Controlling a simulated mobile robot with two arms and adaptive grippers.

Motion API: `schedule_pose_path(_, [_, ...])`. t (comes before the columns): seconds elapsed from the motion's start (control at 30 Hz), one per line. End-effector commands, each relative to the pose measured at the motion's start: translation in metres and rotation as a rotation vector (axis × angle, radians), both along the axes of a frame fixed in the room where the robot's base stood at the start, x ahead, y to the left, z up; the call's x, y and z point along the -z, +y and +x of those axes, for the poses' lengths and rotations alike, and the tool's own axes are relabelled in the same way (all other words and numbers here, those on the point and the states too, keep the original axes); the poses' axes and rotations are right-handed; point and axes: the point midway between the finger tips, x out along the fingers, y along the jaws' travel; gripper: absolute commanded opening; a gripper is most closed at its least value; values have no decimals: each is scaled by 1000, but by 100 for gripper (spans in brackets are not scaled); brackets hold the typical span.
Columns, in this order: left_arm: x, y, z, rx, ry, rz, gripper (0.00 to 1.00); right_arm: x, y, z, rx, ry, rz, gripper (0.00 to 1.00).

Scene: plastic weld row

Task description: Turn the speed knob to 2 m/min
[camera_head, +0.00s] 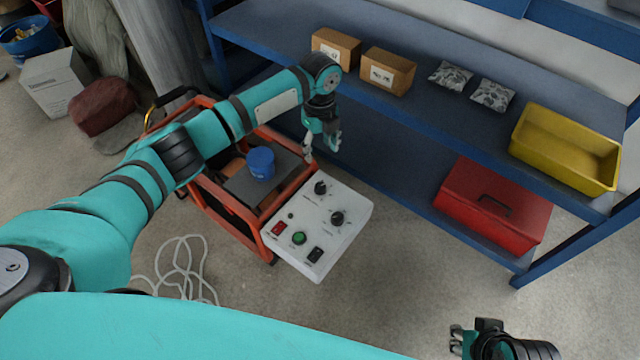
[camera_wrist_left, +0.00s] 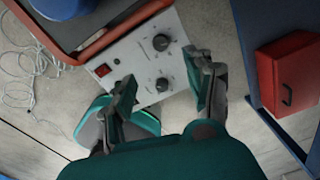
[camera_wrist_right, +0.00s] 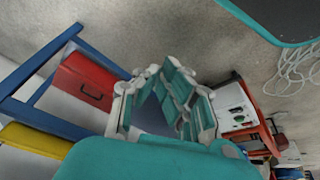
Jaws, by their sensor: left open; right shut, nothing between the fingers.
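A white control panel (camera_head: 349,239) on the orange machine carries two black knobs. The upper knob (camera_head: 321,187) also shows in the left wrist view (camera_wrist_left: 161,42). The lower knob (camera_head: 337,218) shows there too (camera_wrist_left: 162,84). Their lettering is too small to read, so I cannot tell which is the speed knob or its setting. My left gripper (camera_head: 322,147) is open and empty, above the panel's far end. In its wrist view the lower knob appears between the spread fingers, with a gap on both sides. My right gripper (camera_head: 456,340) is shut and empty, well right of the panel.
The panel also has a red switch (camera_head: 278,229), a green button (camera_head: 298,238) and a black switch (camera_head: 314,255). A blue cup-like item (camera_head: 261,163) sits on the machine. A blue shelf (camera_head: 410,180) with boxes and a red toolbox (camera_head: 493,203) stands behind. White cable lies left.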

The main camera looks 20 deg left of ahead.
Motion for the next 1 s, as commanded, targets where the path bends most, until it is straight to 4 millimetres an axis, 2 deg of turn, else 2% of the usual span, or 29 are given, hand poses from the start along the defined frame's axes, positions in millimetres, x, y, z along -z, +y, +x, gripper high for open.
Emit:
schedule_pose_path(0.03, [13, 0, -1, -1, 4, 1, 54, 5, 0, 0, 0, 0, 0, 0])
schedule_pose_path(0.2, [50, 0, -1, -3, 3, 1, 54, 17, 0, 0, 0, 0, 0, 0])
schedule_pose_path(0.37, [71, -1, -1, -2, 2, 0, 54, 9, 10, 35, -13, -161, 33, 0])
schedule_pose_path(0.7, [115, -1, -1, -2, 0, 0, 54, -23, 32, 99, -40, -509, 107, 0])
schedule_pose_path(1.0, [148, -1, -1, -3, 1, -1, 54, -64, 49, 138, -59, -800, 173, 0])
